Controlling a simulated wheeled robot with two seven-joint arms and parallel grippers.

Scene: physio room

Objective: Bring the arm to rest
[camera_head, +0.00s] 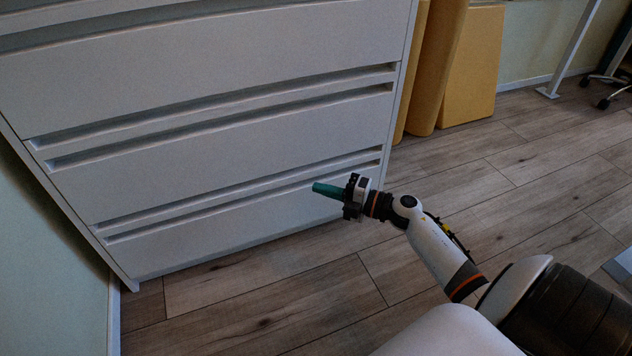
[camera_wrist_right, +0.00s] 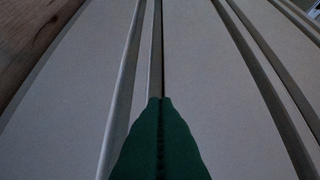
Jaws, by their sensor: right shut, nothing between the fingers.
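My right arm (camera_head: 436,246) reaches in from the lower right of the head view. My right gripper (camera_head: 316,187) has green fingers, which are shut and empty. It points left, in front of the lower drawers of a white chest of drawers (camera_head: 222,119). In the right wrist view the shut green fingers (camera_wrist_right: 160,102) point at the drawer fronts, close to a grooved gap between drawers. I cannot tell whether the fingertips touch the front. My left gripper is not in view.
Yellow upright pads (camera_head: 472,68) stand right of the chest on the wooden floor (camera_head: 345,285). A white table leg (camera_head: 568,48) and chair casters (camera_head: 604,101) show at the upper right.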

